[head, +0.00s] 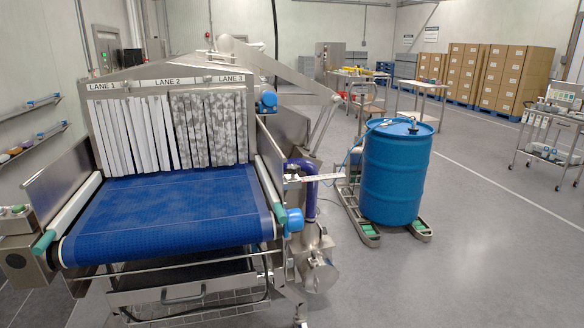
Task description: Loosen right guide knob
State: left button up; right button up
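The right guide (268,182) is a long white rail along the right side of the blue conveyor belt (165,215). Its near end is a teal piece (280,214). A blue rounded part (294,220) sits just right of that end; I cannot tell whether it is the guide knob. No other part is clear enough to name as the knob. The left guide (82,205) is a matching white rail with a teal near end (44,242). Neither of my grippers shows in the head view.
Strip curtains (165,132) hang at the tunnel mouth under lane labels. A blue drum (393,175) stands on a wheeled base to the right, with a hose. Steel pipework (316,255) juts out at the machine's lower right. Open grey floor (480,260) lies right of the drum.

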aim_at(293, 169)
jog(key=i+l+u, duration=0.1)
jog(key=u, duration=0.25)
jog(key=i+l+u, duration=0.1)
jog(key=u, duration=0.2)
jog(key=l+u, duration=0.15)
jog(key=u, duration=0.2)
jog(key=i+l+u, duration=0.25)
jog(key=l, duration=0.2)
jog(key=l+u, duration=0.2)
jog(key=l, duration=0.2)
jog(key=i+l+u, duration=0.1)
jog(key=l, duration=0.7)
jog(key=i+l, duration=0.1)
jog(key=l, duration=0.7)
jog(key=i+l+u, duration=0.15)
jog(key=l, duration=0.65)
